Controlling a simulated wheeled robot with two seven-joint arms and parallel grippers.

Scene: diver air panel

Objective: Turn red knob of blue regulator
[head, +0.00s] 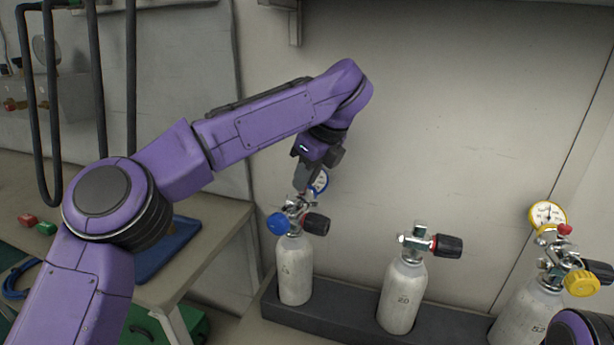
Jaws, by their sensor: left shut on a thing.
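The blue regulator (278,223) is mounted on the valve of the left white cylinder (295,272), with its blue cap facing left and a blue-rimmed gauge (320,182) behind. My left gripper (302,188) reaches down from above onto the top of this regulator, beside the gauge. Its fingers are shut at the place of the red knob, and they hide the knob, so its turn cannot be seen. Only a purple part of my right arm shows at the lower right corner; the right gripper is out of view.
A middle cylinder (403,297) with a bare valve and black handwheel stands in the same dark rack (357,326). At right, another cylinder (527,315) carries a yellow regulator (581,283) with a red knob (565,230). A workbench (208,232) is at left, a wall behind.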

